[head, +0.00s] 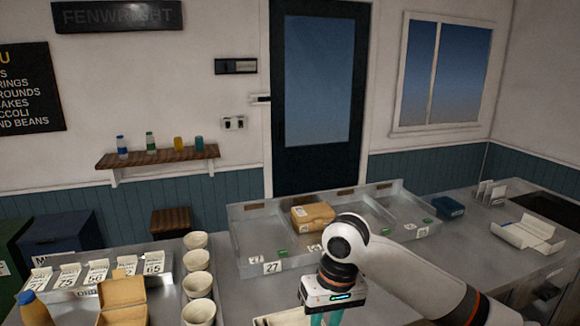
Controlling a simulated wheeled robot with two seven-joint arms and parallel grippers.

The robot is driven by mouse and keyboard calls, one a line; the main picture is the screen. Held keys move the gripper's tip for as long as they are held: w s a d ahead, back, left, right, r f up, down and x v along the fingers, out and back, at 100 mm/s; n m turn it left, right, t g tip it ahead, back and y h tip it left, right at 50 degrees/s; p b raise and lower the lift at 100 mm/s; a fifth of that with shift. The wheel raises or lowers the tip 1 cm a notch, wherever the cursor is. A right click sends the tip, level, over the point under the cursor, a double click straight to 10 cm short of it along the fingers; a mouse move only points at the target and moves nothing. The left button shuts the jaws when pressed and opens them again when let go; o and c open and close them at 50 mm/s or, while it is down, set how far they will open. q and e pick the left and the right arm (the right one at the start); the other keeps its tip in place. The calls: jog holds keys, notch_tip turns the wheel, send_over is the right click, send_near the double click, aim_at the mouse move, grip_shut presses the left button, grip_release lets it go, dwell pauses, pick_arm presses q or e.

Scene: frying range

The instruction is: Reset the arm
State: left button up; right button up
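My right arm comes in from the lower right, bent over the counter. My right gripper (326,319) points down at the bottom edge of the head view; its teal fingers are cut off by the frame, so its opening cannot be judged. A pale item (284,318) lies just left of the fingers, partly cut off; I cannot tell if they touch. My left arm and gripper are not in view.
A metal divided tray (262,250) with number tags holds a closed brown carton (312,216). Paper cups (198,284), an open carton (122,300), a ticket rack (95,281) and a bottle (35,309) stand left. An open white carton (527,232) lies right.

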jog(key=s+a+f+n+t+y, duration=0.2)
jog(key=s+a+f+y, duration=0.15)
jog(key=s+f, duration=0.75)
jog(key=s+d+f+m+t+h, duration=0.15)
jog(key=s+d+f, duration=0.25)
jog(key=s+d, duration=0.4)
jog(key=s+d+f+m+t+h, duration=0.1)
jog(key=s+d+f+m+h, duration=0.2)
jog(key=s+d, duration=0.45)
notch_tip(320, 180, down, 31)
jog(key=s+d+n+g+b, duration=0.1)
jog(key=d+g+b, duration=0.1)
pick_arm(q)
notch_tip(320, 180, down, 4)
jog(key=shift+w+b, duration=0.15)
jog(key=shift+b, duration=0.85)
pick_arm(e)
jog(key=s+d+f+g, duration=0.1)
jog(key=s+d+f, duration=0.2)
jog(key=s+f, duration=1.3)
jog(key=shift+h, duration=0.3)
